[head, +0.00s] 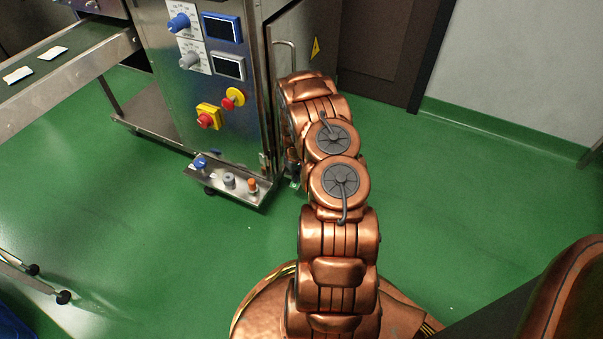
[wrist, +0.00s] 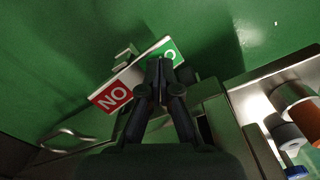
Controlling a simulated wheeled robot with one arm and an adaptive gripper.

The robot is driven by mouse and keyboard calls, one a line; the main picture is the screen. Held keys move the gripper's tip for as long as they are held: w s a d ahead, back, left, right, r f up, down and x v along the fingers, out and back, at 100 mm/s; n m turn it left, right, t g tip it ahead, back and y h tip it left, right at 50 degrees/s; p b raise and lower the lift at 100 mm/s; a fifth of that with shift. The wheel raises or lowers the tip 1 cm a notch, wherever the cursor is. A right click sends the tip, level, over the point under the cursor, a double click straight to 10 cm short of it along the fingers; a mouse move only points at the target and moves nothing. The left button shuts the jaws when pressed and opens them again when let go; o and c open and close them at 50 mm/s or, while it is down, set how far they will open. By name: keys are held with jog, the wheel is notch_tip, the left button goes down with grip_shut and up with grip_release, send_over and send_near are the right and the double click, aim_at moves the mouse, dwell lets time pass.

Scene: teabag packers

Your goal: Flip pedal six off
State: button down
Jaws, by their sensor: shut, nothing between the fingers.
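In the wrist view a rocker-like pedal (wrist: 134,76) has a red end that reads "NO" as seen here, perhaps an upside-down "ON". Its other end is green with a white letter, partly hidden by my fingers. No number shows on it. My gripper (wrist: 160,64) is shut and empty, with its fingertips over the pedal near the green end. I cannot tell whether they touch it. In the head view my arm reaches to the cabinet's right side and hides most of the pedal and gripper.
The steel machine cabinet (head: 228,115) carries dials, displays and a red stop button (head: 207,118). A low ledge (head: 216,186) with blue, grey and orange knobs sticks out in front. A conveyor (head: 60,85) with white packets stands left. Green floor (head: 450,190) is clear at right.

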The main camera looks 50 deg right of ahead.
notch_tip(320, 180, up, 7)
jog(key=p, duration=0.3)
jog(key=shift+f, duration=0.15)
dwell(0.4)
dwell(0.4)
jog(key=shift+s, duration=0.1)
